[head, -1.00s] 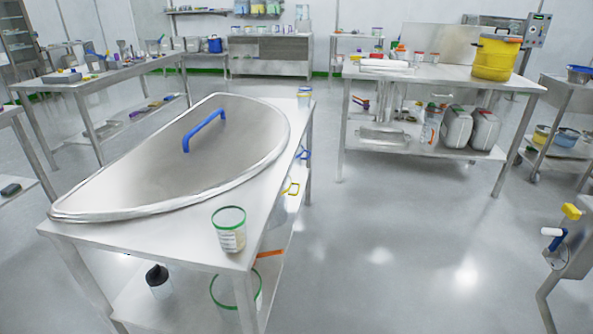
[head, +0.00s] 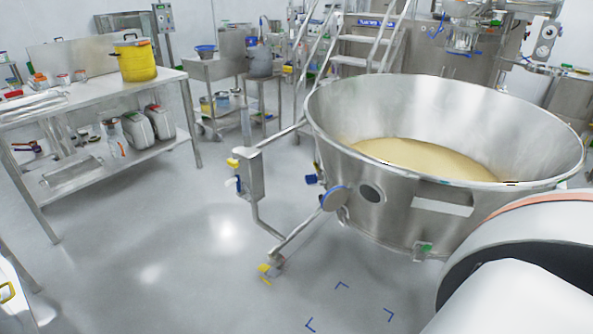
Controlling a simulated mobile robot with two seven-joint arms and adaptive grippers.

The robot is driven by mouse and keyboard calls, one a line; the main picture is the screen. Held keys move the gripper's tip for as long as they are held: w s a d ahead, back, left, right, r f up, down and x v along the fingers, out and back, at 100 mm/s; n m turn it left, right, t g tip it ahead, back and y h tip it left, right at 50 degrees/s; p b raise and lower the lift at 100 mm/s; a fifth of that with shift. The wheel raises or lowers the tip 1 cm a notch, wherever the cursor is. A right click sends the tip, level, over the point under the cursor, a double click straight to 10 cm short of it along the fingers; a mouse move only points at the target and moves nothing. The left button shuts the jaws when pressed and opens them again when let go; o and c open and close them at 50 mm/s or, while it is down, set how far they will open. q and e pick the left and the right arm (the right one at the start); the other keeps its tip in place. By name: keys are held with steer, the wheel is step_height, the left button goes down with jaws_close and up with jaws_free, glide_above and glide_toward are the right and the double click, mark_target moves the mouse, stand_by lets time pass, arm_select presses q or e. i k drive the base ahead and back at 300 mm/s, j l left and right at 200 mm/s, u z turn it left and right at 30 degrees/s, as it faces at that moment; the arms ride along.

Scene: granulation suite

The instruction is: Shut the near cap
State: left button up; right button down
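A large steel bowl (head: 325,128) stands at right, open at the top, with pale yellow powder (head: 430,158) inside. On its near wall is a round dark port (head: 371,191). Just left of the port a round grey cap (head: 336,198) with a blue rim stands out from the wall, beside the port and not over it. I cannot tell how it is hinged. A white arm link of mine fills the lower right corner. Neither gripper shows.
A steel frame with a yellow-topped post (head: 250,176) and a low yellow pedal (head: 268,270) stands left of the bowl. A steel table (head: 85,91) with a yellow drum (head: 135,60) is at left. Steps (head: 360,38) stand behind.

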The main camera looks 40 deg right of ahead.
mark_target(334, 199)
steer(key=z, duration=1.05)
steer(key=i+j+z, duration=0.1)
steer(key=z, duration=0.35)
steer(key=i+j+z, duration=0.15)
steer(key=z, duration=0.3)
steer(key=j+z, duration=0.2)
steer(key=z, duration=0.25)
steer(key=i+j+z, duration=0.1)
steer(key=j+z, duration=0.6)
steer(key=j, duration=0.2)
steer(key=j+z, duration=0.4)
steer(key=j, duration=0.55)
steer(key=k+j, duration=0.1)
steer(key=j, duration=0.45)
steer(key=k+j, duration=0.1)
steer(key=j, duration=0.45)
steer(key=k+j, duration=0.1)
steer(key=j, duration=0.45)
